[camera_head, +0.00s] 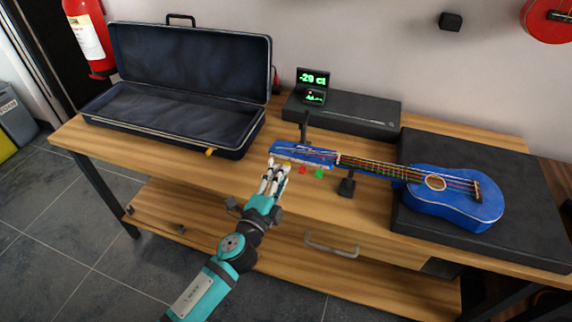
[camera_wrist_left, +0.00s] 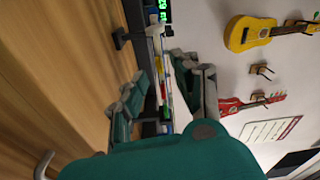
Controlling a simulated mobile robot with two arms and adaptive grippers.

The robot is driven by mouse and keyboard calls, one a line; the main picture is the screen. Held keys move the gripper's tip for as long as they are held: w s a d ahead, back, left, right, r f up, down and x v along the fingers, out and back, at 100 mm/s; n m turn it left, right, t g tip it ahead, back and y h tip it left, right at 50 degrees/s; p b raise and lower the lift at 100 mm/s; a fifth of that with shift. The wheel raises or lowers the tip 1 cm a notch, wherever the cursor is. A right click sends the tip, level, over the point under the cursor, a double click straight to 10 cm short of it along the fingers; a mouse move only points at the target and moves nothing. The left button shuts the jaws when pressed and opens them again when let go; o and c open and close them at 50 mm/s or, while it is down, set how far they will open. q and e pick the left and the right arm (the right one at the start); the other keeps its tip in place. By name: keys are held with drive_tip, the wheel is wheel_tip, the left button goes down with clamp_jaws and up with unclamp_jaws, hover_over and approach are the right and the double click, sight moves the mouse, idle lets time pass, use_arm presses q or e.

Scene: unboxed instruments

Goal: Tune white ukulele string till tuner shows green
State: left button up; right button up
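A blue ukulele (camera_head: 452,196) lies with its body on a black mat at the right and its headstock (camera_head: 305,152) pointing left over the wooden bench. Red (camera_head: 303,170) and green (camera_head: 320,173) pegs show along its near edge. My left gripper (camera_head: 277,166) is at the left end of the headstock's near edge, beside a small yellow peg (camera_head: 287,162). Its fingers stand apart in the left wrist view (camera_wrist_left: 163,75). The tuner (camera_head: 313,80) reads "-29 ct" in green. My right gripper is out of view.
An open, empty black case (camera_head: 190,85) lies at the back left. A long black box (camera_head: 350,112) stands behind the headstock. A black neck stand (camera_head: 347,186) is under the neck. Black mat (camera_head: 530,165) covers the bench's right end.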

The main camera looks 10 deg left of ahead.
use_arm(q)
drive_tip(key=shift+x, duration=2.2)
drive_tip(key=shift+c, duration=0.3)
clamp_jaws()
